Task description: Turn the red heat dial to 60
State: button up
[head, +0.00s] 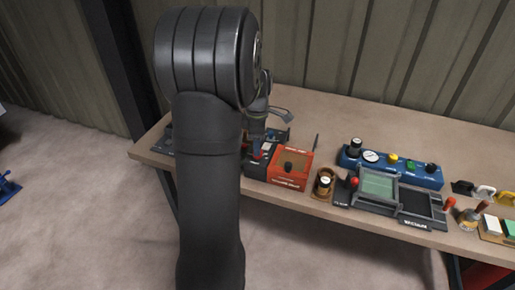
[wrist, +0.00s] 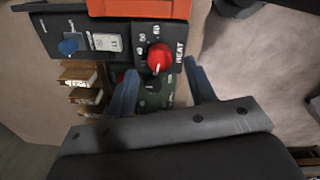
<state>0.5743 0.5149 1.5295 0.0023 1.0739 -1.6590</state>
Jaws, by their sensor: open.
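The red heat dial (wrist: 158,57) sits on a dark panel (wrist: 120,58) with the word HEAT beside it in the wrist view.
Several wooden pieces (wrist: 82,86) lie at the left in the wrist view. A blue control box (head: 400,168) and other devices crowd the bench to the right.

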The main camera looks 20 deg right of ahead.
jog(key=shift+f, duration=1.55)
jog(key=shift+c, duration=0.2)
jog(key=c, duration=0.9)
